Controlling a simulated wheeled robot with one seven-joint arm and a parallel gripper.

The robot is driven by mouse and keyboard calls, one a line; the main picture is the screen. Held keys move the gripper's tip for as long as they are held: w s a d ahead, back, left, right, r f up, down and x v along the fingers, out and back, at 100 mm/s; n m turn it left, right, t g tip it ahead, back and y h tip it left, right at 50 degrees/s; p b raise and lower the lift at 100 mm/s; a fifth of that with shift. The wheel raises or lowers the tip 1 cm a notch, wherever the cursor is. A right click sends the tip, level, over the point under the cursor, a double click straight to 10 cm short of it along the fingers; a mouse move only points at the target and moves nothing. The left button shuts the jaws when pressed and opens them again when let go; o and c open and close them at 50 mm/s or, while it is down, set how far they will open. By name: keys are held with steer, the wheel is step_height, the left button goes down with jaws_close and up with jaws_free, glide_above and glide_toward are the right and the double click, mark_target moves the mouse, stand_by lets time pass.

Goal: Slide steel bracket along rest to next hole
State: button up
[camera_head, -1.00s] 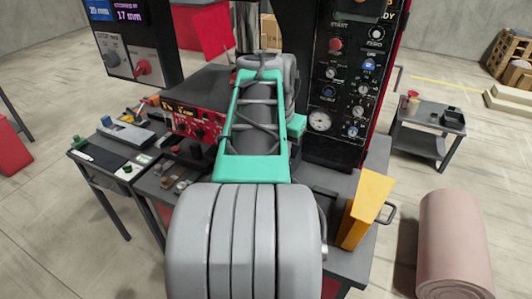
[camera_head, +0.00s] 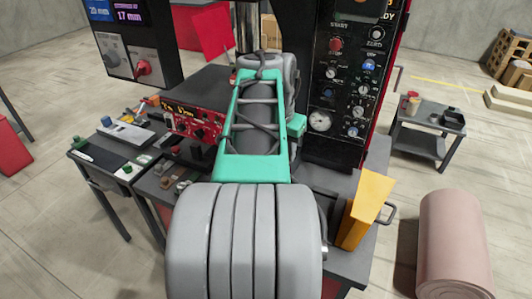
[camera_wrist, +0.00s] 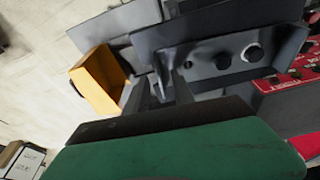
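In the wrist view, a dark grey steel plate with a flanged edge, which looks like the bracket (camera_wrist: 203,52), lies beyond my gripper. The two dark fingers of my gripper (camera_wrist: 164,76) stand apart at the left end of this plate. I cannot tell whether they touch it or have part of it between them. The rest is not clearly distinguishable from the plate. In the head view my arm hides the gripper and the bracket.
A yellow block (camera_head: 365,208) stands at the machine table's right side. A red control panel (camera_head: 196,125) is left of my arm, and a tall control column (camera_head: 345,80) is behind. A small side table (camera_head: 90,160) is at left, a pink cylinder (camera_head: 453,245) at right.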

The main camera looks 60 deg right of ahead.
steer(key=p+v, duration=0.1)
steer(key=v, duration=0.1)
steer(key=d+p+v, duration=0.1)
steer(key=p+v, duration=0.3)
steer(key=shift+d+r, duration=0.25)
steer(key=shift+r, duration=0.35)
steer(key=shift+f, duration=0.1)
